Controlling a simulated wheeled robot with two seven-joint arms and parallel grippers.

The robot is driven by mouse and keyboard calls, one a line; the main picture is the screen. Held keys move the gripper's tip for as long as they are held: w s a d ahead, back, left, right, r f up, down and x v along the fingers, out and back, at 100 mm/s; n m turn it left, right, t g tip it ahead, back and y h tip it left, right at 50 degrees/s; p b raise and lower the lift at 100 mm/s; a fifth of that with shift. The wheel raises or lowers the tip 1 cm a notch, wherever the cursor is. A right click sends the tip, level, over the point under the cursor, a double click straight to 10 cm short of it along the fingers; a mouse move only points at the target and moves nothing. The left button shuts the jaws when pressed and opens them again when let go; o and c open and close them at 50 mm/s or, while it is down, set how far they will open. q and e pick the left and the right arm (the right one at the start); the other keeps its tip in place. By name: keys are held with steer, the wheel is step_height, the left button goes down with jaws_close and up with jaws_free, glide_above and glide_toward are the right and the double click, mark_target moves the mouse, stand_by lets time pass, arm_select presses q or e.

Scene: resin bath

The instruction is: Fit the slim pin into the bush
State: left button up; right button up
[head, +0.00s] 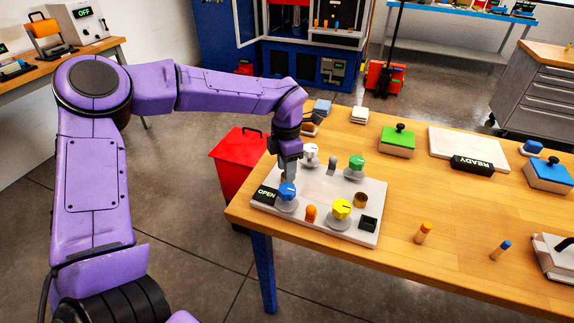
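A light panel board (268,207) lies on the near left corner of the wooden table. A short brass bush-like cylinder (361,200) stands on its right part. Two small wooden pegs stand on the table to the right: an orange-topped peg (423,232) and a blue-topped peg (501,250). I cannot tell which is the slim pin. My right gripper is out of view.
The board also bears a white knob (311,150), a green knob (357,163), a yellow knob (342,208) and an OPEN sign (265,194). Behind stand a green block (398,143) and a READY sign (472,166). The table is clear around the pegs.

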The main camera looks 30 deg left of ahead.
arm_select(q)
steer(key=shift+r, duration=0.1)
step_height(320, 180, up, 12)
stand_by(0.5)
